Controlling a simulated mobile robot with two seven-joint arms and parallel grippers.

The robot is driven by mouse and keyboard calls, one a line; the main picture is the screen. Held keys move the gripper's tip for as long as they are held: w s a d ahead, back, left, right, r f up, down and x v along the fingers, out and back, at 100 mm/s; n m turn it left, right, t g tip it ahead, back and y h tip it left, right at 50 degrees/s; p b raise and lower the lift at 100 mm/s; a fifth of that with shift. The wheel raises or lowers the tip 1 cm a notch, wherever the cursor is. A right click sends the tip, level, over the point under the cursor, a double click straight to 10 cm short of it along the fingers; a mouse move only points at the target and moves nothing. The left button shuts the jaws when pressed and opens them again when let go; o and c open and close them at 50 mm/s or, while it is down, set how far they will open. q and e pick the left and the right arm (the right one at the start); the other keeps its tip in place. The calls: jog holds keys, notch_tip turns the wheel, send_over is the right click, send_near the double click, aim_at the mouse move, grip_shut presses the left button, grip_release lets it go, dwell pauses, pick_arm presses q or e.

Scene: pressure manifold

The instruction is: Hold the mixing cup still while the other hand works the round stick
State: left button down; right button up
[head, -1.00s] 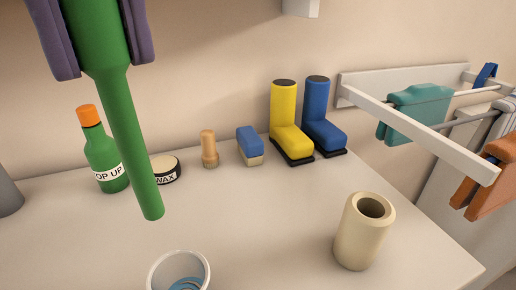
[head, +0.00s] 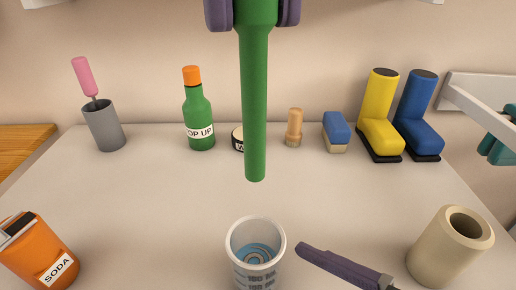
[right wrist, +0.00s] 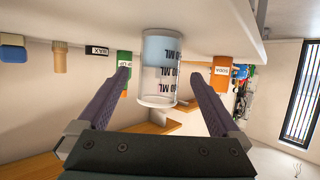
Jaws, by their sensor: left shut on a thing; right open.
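The mixing cup (head: 240,262) is clear, with dark volume markings and blue liquid inside. It stands on the table at the bottom middle of the head view. The round stick (head: 254,110) is green and hangs nearly upright. Its lower end shows above the cup's rim in the picture, outside the cup. My left gripper (head: 253,12) is shut on the thick upper part of the stick. My right gripper (right wrist: 158,78) is open, and the cup (right wrist: 158,95) shows between its fingers in the upside-down right wrist view.
An orange SODA container (head: 38,255) stands left of the cup, a beige hollow cylinder (head: 440,255) right. Along the back are a grey holder (head: 104,128), green bottle (head: 199,115), wax tin (head: 237,140), wooden piece (head: 294,130), blue-and-cream block (head: 336,135) and boots (head: 380,120).

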aim_at(273, 276)
jog(key=x, duration=0.5)
jog(key=shift+w+a+f, duration=0.15)
jog(key=shift+w+a, duration=0.05)
jog(key=shift+c, duration=0.4)
